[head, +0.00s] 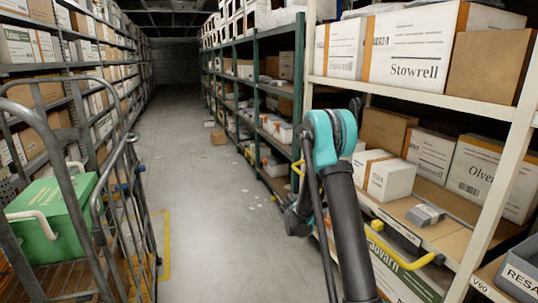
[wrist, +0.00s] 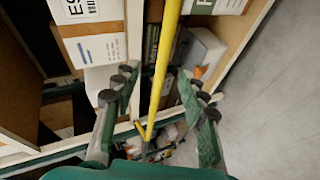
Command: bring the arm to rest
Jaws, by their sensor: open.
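My arm (head: 345,215) is raised in front of the right-hand racks in the head view, bent at a teal joint. In the wrist view my gripper (wrist: 158,85) is open, its two green fingers spread apart with dark pads. A yellow bar (wrist: 163,65) runs down the picture between the fingers; I cannot tell how far it is from them. No object is held in the fingers. In the head view the gripper is not clearly visible; the arm's far end is partly hidden.
A cream rack (head: 418,98) with boxes stands close on the right, with a yellow handle (head: 402,258) low down. A wheeled cage (head: 62,145) holding a green crate (head: 55,220) stands left. The grey aisle floor (head: 185,190) between is mostly clear.

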